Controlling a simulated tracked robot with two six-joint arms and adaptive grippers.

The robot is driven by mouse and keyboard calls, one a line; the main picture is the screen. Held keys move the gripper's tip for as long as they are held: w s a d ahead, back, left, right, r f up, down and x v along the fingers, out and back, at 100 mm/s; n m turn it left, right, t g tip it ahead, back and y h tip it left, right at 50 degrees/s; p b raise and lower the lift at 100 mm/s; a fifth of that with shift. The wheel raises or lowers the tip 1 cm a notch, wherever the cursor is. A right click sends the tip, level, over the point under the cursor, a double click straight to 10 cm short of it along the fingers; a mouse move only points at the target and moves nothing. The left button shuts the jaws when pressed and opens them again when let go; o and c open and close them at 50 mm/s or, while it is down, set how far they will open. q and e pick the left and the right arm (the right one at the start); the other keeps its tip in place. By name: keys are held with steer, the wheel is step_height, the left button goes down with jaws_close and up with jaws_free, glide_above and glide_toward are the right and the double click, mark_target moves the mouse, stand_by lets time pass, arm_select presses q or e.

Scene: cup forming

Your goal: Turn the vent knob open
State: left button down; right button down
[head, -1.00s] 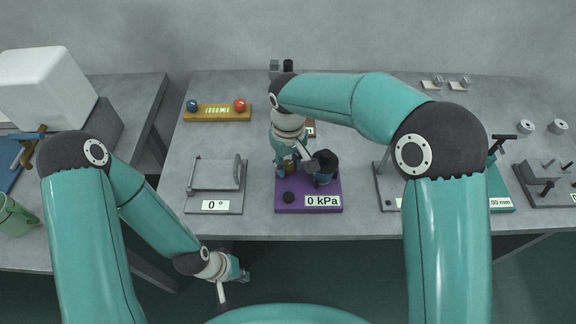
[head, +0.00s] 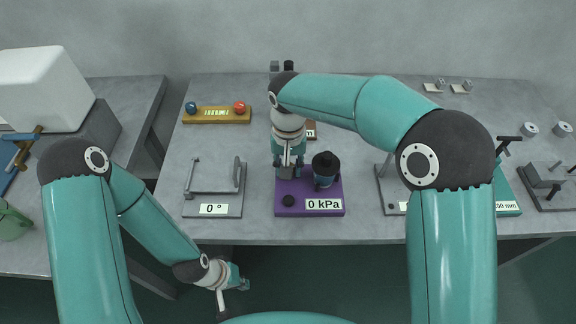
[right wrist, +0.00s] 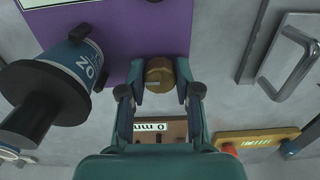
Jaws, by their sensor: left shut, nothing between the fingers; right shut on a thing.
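The purple pressure base (head: 262,190) sits at the front middle of the table, and its display reads 0 kPa. The brass vent knob (right wrist: 160,75) on it is seen from above in the right wrist view. My right gripper (right wrist: 160,90) is shut on the knob, one finger on either side. In the head view my right gripper (head: 289,170) points down at the base and hides the knob. A blue canister with a black top (head: 325,168) stands right of it. My left gripper (head: 238,280) is shut and empty, off the table's front edge.
A metal frame fixture reading 0° (head: 213,210) stands left of the purple base. A yellow block with a blue and a red ball (head: 217,115) lies behind it. A small black knob (head: 288,200) sits at the base's front.

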steer(key=shift+w+r, duration=0.15)
steer(key=c, duration=0.8)
jaws_free()
step_height(320, 180, up, 12)
